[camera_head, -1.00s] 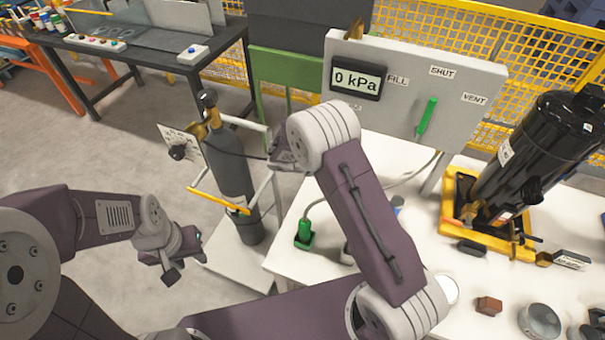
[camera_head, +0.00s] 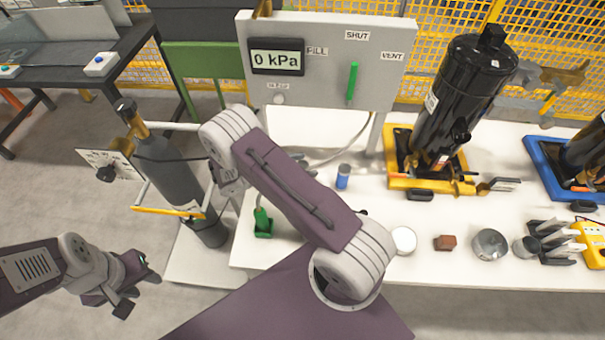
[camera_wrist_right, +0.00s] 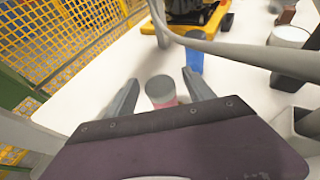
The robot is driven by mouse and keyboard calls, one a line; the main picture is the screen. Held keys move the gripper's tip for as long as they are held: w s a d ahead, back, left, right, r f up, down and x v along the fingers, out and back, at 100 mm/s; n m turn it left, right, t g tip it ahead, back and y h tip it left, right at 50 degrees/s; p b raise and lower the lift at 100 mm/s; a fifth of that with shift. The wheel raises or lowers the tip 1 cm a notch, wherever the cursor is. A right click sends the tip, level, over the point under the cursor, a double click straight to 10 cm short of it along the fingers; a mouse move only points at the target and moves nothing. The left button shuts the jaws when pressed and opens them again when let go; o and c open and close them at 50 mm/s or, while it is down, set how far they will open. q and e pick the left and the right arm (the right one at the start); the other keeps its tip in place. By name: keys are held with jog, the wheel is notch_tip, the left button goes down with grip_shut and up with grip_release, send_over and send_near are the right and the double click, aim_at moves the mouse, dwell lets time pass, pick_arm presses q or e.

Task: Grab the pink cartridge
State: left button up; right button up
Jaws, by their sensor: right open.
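The pink cartridge (camera_wrist_right: 164,100) shows in the right wrist view as a grey round cap with a bit of pink body below it. It stands on the white table between the two fingers of my right gripper (camera_wrist_right: 160,80), which is open; I cannot tell whether either finger touches it. My left gripper (camera_head: 138,292) is open and empty over the floor at left.
A black compressor (camera_head: 460,95) sits on a yellow pallet (camera_head: 400,180). A grey hose (camera_wrist_right: 240,47) crosses beyond the fingers. A green socket (camera_head: 263,226) and gas cylinder (camera_head: 165,165) are at left.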

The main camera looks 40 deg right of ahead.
jog(key=x, duration=0.3)
grip_shut()
jog(key=shift+r, duration=0.1)
